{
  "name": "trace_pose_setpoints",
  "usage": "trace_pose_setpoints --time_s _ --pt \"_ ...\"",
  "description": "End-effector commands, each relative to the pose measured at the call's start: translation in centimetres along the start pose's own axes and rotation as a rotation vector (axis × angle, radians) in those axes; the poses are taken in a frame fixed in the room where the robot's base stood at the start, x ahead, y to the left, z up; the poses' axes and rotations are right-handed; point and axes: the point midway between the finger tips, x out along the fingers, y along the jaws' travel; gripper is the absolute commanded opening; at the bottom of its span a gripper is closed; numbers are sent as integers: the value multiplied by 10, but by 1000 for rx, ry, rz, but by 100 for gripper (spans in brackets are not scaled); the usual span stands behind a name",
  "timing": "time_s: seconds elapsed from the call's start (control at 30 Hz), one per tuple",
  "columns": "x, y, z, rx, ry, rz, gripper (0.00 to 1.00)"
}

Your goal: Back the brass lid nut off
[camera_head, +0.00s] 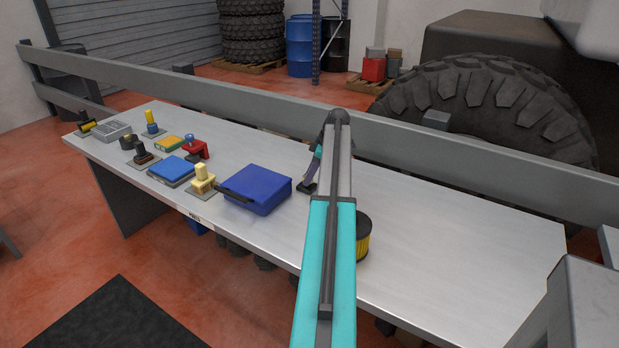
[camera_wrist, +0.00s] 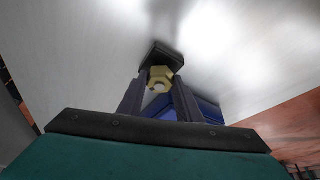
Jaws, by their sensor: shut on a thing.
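The brass lid nut (camera_wrist: 161,72) shows in the wrist view as a hexagonal yellow piece with a pale round centre. It sits in front of a dark block or base (camera_wrist: 163,52) against the pale table top. My gripper (camera_wrist: 158,84) has one finger on each side of the nut and is shut on it. In the head view my gripper (camera_head: 309,186) is low over the table, just right of the blue case. My arm hides the nut there. I cannot tell whether the threads are engaged.
The blue case (camera_head: 258,189) lies close left of my gripper. A yellow-and-black filter (camera_head: 363,238) stands partly behind my arm. Several small parts and stands fill the left of the table (camera_head: 460,250). Its right half is clear. A grey rail (camera_head: 240,108) runs behind it.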

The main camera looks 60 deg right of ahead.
Motion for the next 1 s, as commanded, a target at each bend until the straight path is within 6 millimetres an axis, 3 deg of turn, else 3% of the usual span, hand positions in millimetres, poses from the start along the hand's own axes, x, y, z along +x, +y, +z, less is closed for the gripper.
trace_pose_setpoints --time_s 0.6,1.0 --pt "4 5 4 -520 -6 -225 9" --pt "4 4 3 -696 -6 -299 9"
